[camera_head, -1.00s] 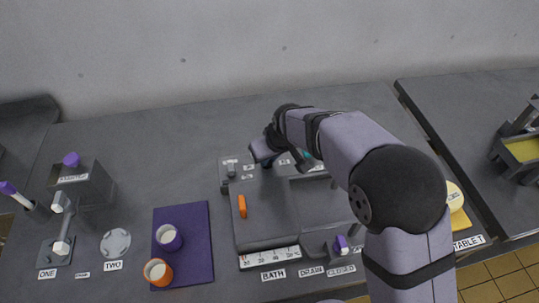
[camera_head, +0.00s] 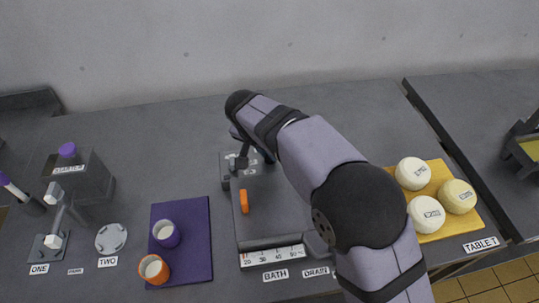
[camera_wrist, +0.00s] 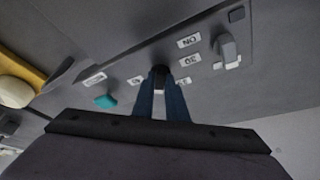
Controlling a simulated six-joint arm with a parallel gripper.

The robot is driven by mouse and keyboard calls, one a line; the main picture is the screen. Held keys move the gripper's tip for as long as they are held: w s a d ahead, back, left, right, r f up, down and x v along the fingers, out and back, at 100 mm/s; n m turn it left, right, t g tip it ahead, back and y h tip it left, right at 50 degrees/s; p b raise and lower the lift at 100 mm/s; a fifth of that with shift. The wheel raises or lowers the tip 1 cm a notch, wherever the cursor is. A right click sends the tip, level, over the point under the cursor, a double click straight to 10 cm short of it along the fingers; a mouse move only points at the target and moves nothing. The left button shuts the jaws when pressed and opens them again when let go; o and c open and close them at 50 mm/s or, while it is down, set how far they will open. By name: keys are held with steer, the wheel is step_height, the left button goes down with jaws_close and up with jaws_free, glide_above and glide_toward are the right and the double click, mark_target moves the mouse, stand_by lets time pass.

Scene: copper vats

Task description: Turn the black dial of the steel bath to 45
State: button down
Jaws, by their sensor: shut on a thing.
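The steel bath (camera_head: 275,210) is the grey metal unit in the middle of the bench, with a control panel along its back. In the wrist view, the black dial (camera_wrist: 160,71) sits on that panel, mostly covered by my fingers. My gripper (camera_wrist: 160,84) is shut on the dial, one blue finger on each side. White number labels ring the dial, partly hidden, and one reads 30 (camera_wrist: 190,60). The dial's pointer is hidden, so I cannot tell its setting. In the head view my arm covers the dial.
A grey switch (camera_wrist: 228,50) stands beside an ON label (camera_wrist: 188,41). A teal knob (camera_wrist: 106,101) lies on the dial's other side. An orange handle (camera_head: 244,201) is on the bath. A purple mat (camera_head: 190,215) with two cups lies left; a yellow board (camera_head: 432,237) with white rounds lies right.

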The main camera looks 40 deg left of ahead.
steer(key=m, duration=0.1)
steer(key=m+h, duration=0.1)
steer(key=shift+a+r+m+p, duration=0.1)
steer(key=shift+a+m+p, duration=0.15)
steer(key=shift+m+p, duration=0.15)
steer(key=m+h+p, duration=0.1)
steer(key=m+p, duration=0.1)
steer(key=shift+a+r+m, duration=0.1)
steer(key=shift+a+m, duration=0.05)
steer(key=shift+m, duration=0.25)
steer(key=m+g+h+p, duration=0.1)
steer(key=m+p, duration=0.2)
steer(key=shift+w+a, duration=0.1)
steer(key=shift+a, duration=0.05)
steer(key=shift+f+m+p, duration=0.2)
steer(key=shift+m+p, duration=0.1)
steer(key=shift+p, duration=0.15)
steer(key=c, duration=1.8)
jaws_free()
steer(key=shift+o, duration=0.2)
